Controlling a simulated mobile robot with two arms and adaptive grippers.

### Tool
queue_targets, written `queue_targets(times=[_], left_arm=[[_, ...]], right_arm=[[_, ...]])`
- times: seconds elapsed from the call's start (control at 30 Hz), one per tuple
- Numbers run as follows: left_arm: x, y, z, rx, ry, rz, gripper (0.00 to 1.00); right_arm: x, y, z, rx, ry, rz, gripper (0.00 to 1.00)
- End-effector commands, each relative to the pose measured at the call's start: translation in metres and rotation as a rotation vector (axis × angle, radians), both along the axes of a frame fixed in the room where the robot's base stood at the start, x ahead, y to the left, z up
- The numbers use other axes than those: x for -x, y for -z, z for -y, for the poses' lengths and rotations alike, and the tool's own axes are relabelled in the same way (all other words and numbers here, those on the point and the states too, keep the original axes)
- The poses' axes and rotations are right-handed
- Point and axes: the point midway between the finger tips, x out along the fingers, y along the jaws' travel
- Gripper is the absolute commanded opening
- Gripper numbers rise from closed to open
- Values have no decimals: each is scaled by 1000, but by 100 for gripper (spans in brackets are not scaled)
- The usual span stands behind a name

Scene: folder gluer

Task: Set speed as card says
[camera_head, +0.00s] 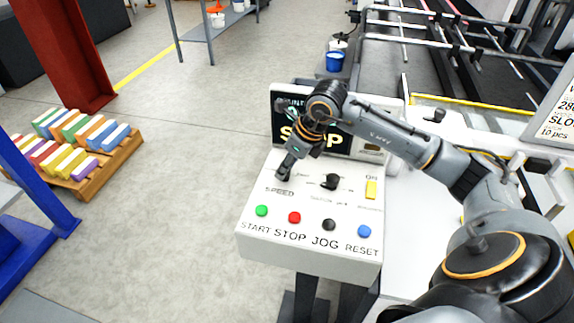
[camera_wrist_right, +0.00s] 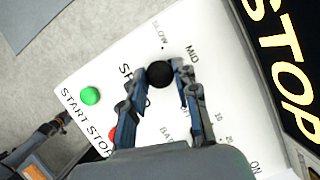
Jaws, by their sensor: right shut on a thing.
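My right gripper (camera_head: 287,170) reaches down onto the SPEED area of the white control panel (camera_head: 310,252). In the right wrist view its fingers (camera_wrist_right: 160,88) are shut on the round black speed knob (camera_wrist_right: 160,73), with SLOW and MID printed around it. The gripper hides most of this knob in the head view, and I cannot tell where its pointer points. The card (camera_head: 552,118) at the right edge is cut off; "280", "SLO" and "10 pcs" can be read.
Green (camera_head: 262,211), red (camera_head: 294,217), black (camera_head: 329,225) and blue (camera_head: 364,231) buttons line the front. A display (camera_head: 335,140) reading STOP stands behind.

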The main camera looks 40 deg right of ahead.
Motion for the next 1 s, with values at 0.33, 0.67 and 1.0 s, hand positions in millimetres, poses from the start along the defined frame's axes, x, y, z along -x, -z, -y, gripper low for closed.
queue_targets(times=[0.33,0.67,1.0], left_arm=[[-1,18,0,0,1,1,53],[-2,37,0,1,1,4,53],[-3,49,0,1,1,5,53]], right_arm=[[-2,2,2,0,-156,2,0],[-3,2,3,-1,-456,1,0],[-5,0,3,-2,-764,2,0]])
